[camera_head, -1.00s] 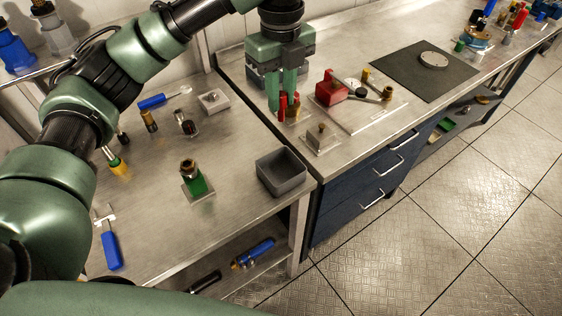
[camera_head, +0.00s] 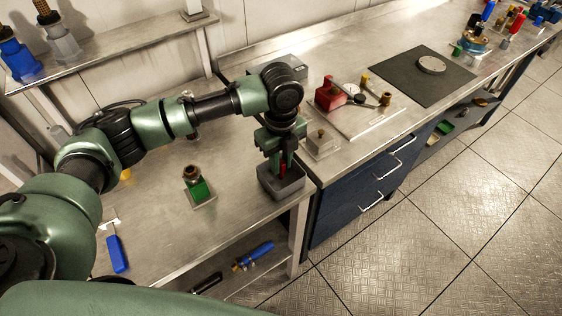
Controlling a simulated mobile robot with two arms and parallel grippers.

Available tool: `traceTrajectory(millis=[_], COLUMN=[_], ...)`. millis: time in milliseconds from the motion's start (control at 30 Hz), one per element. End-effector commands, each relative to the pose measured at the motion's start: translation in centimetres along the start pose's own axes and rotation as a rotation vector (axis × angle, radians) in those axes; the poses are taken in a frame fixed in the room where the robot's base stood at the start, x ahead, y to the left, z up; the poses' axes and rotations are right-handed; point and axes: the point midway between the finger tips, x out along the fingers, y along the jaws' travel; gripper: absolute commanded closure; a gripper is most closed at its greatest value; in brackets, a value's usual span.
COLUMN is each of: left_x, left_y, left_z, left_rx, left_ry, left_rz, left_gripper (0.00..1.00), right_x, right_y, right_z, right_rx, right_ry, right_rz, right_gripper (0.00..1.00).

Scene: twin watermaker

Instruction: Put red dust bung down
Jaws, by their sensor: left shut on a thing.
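My left gripper (camera_head: 281,162) points down over the grey open-topped bin (camera_head: 283,194) at the front right corner of the left bench. It is shut on the red dust bung (camera_head: 283,169), which shows as a small red piece between the fingers. The bung is at or just inside the bin's opening; I cannot tell if it touches the floor of the bin. The bin's inside is mostly hidden by the gripper. My right gripper is not in view.
A green block with a brass fitting (camera_head: 197,186) stands left of the bin. A small metal block with a knob (camera_head: 322,143) sits right of the gripper. A red device (camera_head: 330,94) lies on a plate behind. A blue-handled tool (camera_head: 117,252) lies at the front left.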

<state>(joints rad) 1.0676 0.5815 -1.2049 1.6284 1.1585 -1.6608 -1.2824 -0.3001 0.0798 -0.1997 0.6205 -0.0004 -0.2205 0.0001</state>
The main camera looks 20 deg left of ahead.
Motion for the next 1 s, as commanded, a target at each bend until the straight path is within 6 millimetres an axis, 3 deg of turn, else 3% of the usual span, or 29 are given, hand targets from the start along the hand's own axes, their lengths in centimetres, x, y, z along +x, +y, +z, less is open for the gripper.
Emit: traceTrajectory(millis=[100, 467, 500, 567, 1000], left_x=[0.97, 1.32, 1.34, 1.33, 0.50], left_y=[0.04, 0.00, -0.02, -0.02, -0.07], left_z=[-0.04, -0.03, -0.01, -0.01, -0.03], left_rx=[0.001, 0.001, 0.001, 0.001, 0.001], left_ry=[0.001, 0.000, 0.000, 0.000, 0.000], left_rz=[0.001, 0.000, -0.001, -0.001, -0.003], left_gripper=[1.00, 1.00, 0.74, 0.58, 0.58], right_x=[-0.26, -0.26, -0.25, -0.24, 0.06], right_y=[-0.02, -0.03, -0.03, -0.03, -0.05], right_z=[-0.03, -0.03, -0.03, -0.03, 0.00], right_rx=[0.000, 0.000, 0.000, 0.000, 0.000], right_ry=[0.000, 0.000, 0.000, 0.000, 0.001], right_rz=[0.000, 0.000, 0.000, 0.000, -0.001], right_gripper=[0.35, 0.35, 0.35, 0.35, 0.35])
